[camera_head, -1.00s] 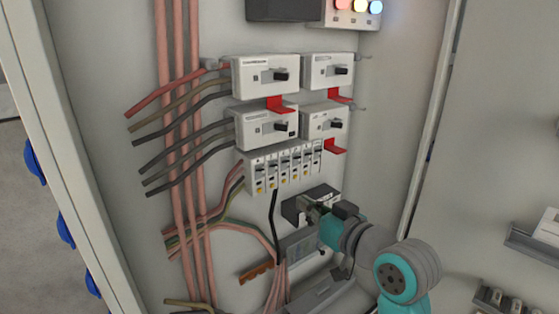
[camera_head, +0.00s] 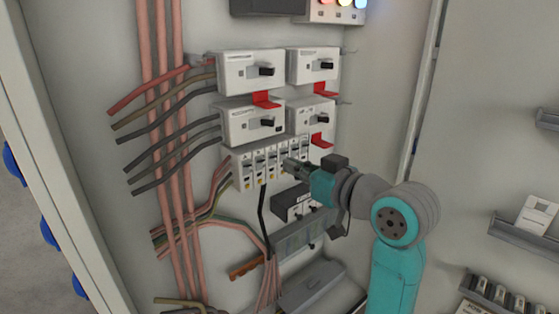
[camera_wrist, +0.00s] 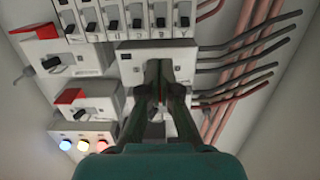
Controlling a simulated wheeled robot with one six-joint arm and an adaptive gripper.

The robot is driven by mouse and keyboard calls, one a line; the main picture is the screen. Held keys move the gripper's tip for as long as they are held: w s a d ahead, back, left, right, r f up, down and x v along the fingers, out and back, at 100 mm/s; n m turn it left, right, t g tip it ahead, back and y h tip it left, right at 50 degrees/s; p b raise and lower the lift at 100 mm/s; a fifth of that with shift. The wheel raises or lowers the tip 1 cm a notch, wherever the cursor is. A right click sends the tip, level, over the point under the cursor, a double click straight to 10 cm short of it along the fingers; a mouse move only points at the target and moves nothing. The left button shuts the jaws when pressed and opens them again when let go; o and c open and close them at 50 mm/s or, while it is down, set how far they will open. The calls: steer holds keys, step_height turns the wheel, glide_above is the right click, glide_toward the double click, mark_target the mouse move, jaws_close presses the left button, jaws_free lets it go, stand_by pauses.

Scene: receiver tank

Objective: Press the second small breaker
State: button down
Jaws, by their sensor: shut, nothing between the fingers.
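A row of small breakers (camera_head: 254,181) with dark toggles sits below the larger breakers. The second small breaker from the left (camera_head: 260,168) is in this row. In the wrist view, which looks turned over, the row runs along the top; the second from the right there (camera_wrist: 160,33) appears to be the same one. My gripper (camera_head: 287,165) is in front of the right half of the row in the head view, hiding part of it. In the wrist view my gripper (camera_wrist: 160,67) is shut and empty, its tips overlapping a large white breaker (camera_wrist: 131,58). Contact cannot be told.
Large breakers (camera_head: 237,73) with red tabs (camera_head: 265,99) stand above the row. Cables (camera_head: 150,150) run at the left. The cabinet side wall (camera_head: 385,60) is at the right.

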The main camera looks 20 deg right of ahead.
mark_target(259, 152)
steer(key=x, duration=0.9)
steer(key=shift+w, duration=0.2)
